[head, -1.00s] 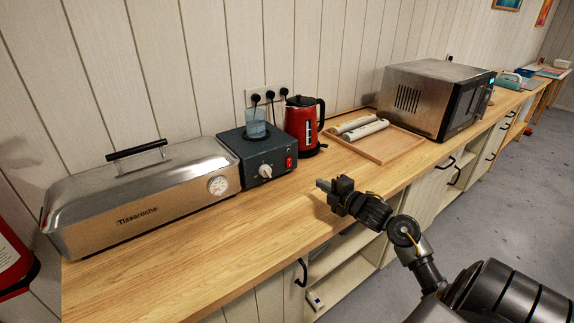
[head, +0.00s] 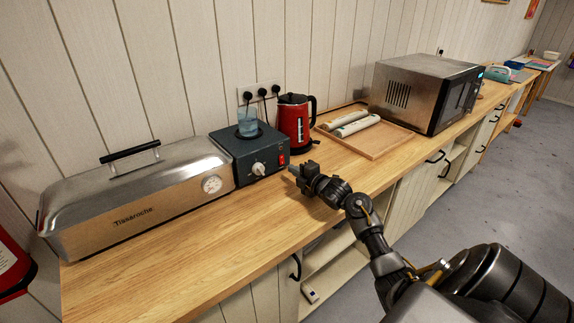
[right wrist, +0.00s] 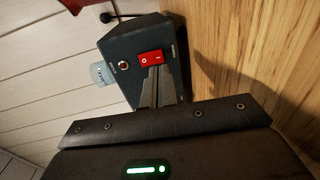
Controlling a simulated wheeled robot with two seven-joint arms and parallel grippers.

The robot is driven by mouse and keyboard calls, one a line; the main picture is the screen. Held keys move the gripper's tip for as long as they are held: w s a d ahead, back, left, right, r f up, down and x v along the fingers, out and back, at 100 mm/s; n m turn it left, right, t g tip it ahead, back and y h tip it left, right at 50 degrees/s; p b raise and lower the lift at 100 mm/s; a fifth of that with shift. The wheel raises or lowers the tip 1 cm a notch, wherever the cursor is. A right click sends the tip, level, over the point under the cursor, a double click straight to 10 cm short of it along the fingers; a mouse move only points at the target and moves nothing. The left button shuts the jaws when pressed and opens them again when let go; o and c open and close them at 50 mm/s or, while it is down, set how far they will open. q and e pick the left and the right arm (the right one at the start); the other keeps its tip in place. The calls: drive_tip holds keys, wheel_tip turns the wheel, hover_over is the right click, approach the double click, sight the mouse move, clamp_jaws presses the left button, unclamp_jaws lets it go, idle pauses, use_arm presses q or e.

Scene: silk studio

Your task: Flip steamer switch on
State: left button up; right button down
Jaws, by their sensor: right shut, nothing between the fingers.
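The steamer (head: 140,200) is a long metal box with a black-handled lid and a round gauge, at the left of the counter in the head view. The dark control box (head: 247,152) at its right end carries a pale knob and a red rocker switch (head: 282,160). In the right wrist view the red switch (right wrist: 151,58) is marked O and I. My right gripper (head: 292,170) is shut and empty, its tips close in front of the switch. The right wrist view shows the fingertips (right wrist: 160,70) just below the switch; contact cannot be told. My left gripper is not in view.
A glass of bluish liquid (head: 248,124) stands on the control box. A red kettle (head: 296,124) is just right of it, then a wooden tray (head: 375,143) with pale rolls and a microwave (head: 425,95). The front counter (head: 190,235) is clear.

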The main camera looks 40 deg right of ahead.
sight(282, 163)
drive_tip(key=shift+w+d+f+p, duration=0.15)
drive_tip(key=shift+w+p, duration=0.25)
drive_tip(key=shift+w, duration=1.5)
drive_tip(key=shift+f, duration=0.1)
